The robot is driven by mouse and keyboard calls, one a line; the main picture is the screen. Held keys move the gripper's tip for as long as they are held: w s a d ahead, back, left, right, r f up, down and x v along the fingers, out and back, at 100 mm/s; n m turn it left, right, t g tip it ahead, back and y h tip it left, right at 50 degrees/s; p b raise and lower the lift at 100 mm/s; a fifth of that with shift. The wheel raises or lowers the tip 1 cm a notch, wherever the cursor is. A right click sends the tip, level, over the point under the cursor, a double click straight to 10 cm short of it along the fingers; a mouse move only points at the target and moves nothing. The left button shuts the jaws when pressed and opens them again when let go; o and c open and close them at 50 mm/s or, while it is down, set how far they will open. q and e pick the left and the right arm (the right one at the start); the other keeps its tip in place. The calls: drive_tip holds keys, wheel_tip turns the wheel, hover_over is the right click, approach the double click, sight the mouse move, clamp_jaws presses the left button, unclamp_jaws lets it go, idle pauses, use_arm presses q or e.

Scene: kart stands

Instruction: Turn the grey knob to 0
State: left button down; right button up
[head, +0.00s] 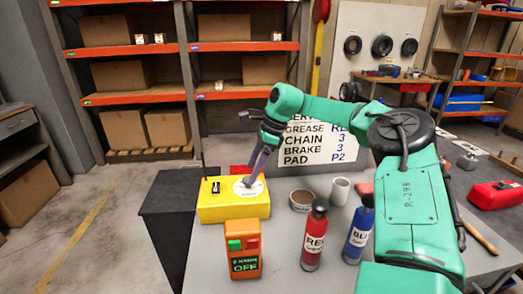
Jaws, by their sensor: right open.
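A yellow box (232,208) stands at the left end of the grey table. On its top are a white round dial (260,187) and a small black part (215,187). My right gripper (248,182) reaches down over the dial, its fingertips at the dial's middle. The fingers cover the spot where a knob could be, so I cannot make out the grey knob or its setting. The jaws are open, and I cannot tell whether they touch anything. My left gripper is out of view.
An orange control box (243,252) reading OFF stands in front of the yellow box. A red bottle (314,238), a blue bottle (359,232), a brown round container (302,200) and a white mug (340,190) stand to the right. A lettered sign (310,140) is behind.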

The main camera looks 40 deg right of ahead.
drive_tip(key=p+v, duration=0.1)
drive_tip(key=v, duration=1.1)
drive_tip(key=shift+s, duration=0.15)
drive_tip(key=shift+r, duration=0.2)
